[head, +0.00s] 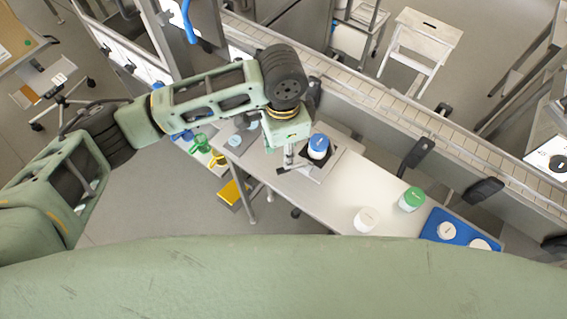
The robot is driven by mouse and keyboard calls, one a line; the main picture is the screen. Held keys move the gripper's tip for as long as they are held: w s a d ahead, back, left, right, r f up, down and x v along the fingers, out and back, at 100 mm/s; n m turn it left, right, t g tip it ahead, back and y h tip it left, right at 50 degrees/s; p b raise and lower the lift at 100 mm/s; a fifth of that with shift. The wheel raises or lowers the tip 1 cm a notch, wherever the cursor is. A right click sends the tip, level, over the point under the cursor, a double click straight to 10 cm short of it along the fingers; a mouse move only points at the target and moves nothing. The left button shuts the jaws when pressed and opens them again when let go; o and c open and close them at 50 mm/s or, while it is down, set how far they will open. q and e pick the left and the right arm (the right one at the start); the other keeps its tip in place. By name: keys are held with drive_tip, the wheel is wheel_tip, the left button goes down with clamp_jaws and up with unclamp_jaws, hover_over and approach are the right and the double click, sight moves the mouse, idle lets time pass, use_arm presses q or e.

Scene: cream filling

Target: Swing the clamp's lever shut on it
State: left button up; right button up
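A white jar with a blue lid (319,143) stands upright on a grey plate (325,168) on the table, at the place of the clamp. The clamp's lever and jaws are too small and too covered by my gripper to make out. My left gripper (288,160) reaches down just left of the jar, close to the plate's left edge. Its fingers are small and partly hidden, so I cannot tell whether they are open, shut or touching the lever. My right gripper is not in view.
On the table (331,200), a white-lidded jar (366,219) and a green-lidded jar (412,200) stand to the right. A blue tray (455,226) holds white round pieces at the right end. A conveyor (400,108) runs behind. Green and yellow items (207,150) lie left.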

sight(283, 168)
use_arm(q)
drive_tip(key=shift+a+f, duration=0.15)
drive_tip(key=shift+f, duration=0.35)
wheel_tip(283, 168, down, 5)
drive_tip(key=shift+f+p, duration=0.1)
drive_tip(key=shift+p, duration=0.75)
drive_tip(key=shift+f, duration=0.75)
clamp_jaws()
